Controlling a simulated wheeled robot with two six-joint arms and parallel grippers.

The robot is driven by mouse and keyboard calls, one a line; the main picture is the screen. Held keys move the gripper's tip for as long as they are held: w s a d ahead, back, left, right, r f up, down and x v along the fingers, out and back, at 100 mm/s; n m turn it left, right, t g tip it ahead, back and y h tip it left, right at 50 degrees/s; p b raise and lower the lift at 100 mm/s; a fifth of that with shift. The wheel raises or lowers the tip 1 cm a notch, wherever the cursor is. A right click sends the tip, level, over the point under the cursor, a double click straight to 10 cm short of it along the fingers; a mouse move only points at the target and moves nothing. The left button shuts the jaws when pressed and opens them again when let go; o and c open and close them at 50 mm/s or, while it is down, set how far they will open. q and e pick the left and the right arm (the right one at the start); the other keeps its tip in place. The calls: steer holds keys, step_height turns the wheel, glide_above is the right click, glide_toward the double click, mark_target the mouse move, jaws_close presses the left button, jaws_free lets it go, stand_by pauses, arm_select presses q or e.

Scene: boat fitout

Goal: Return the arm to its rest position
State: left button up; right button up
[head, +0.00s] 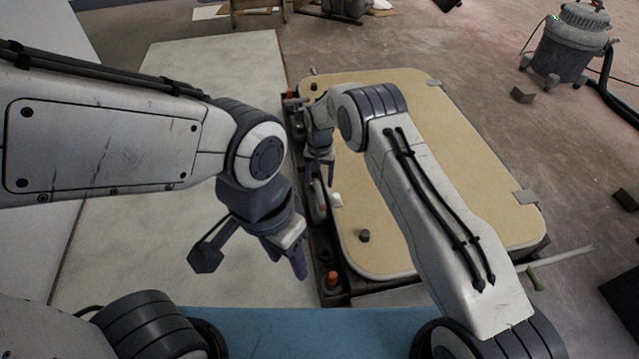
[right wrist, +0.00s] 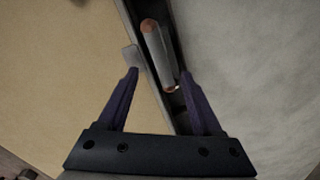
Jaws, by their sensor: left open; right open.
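My left gripper (head: 250,262) is open and empty, hanging over the pale floor panel in the lower middle of the head view. My right gripper (head: 318,168) is farther back, at the left edge of the tan board (head: 440,150). In the right wrist view my right gripper (right wrist: 160,78) is open, its two purple fingers apart. A grey cylinder with orange ends (right wrist: 157,52) lies in the dark channel (right wrist: 138,18) just beyond the fingertips. It is not gripped. Much of the channel is hidden by my arms in the head view.
An orange-topped knob (head: 332,278) and a dark knob (head: 364,236) sit near the board's front-left corner. Grey clips (head: 525,197) are on its edge. A grey shop vacuum (head: 570,42) stands at the back right. A blue surface (head: 300,330) is in front.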

steer(key=shift+r, duration=0.7)
steer(key=s+a+r+n+p, duration=0.1)
steer(key=s+a+r+n, duration=0.1)
steer(key=s+r, duration=0.7)
steer(key=s+a+r+n+p, duration=0.15)
steer(key=s+r, duration=0.35)
steer(key=r, duration=0.8)
steer(key=s+d+r+n, duration=0.2)
steer(key=s+d+r, duration=0.1)
steer(key=s, duration=0.5)
steer(key=s+d+r+n+y+p, duration=0.1)
steer(key=s+d+r+n, duration=0.15)
steer(key=s, duration=0.55)
steer(key=s+d+r+n, duration=0.2)
steer(key=s+r, duration=0.1)
steer(key=s, duration=0.5)
step_height(320, 180, up, 38)
steer(key=p, duration=3.8)
steer(key=shift+s+d, duration=0.3)
steer(key=shift+s, duration=0.15)
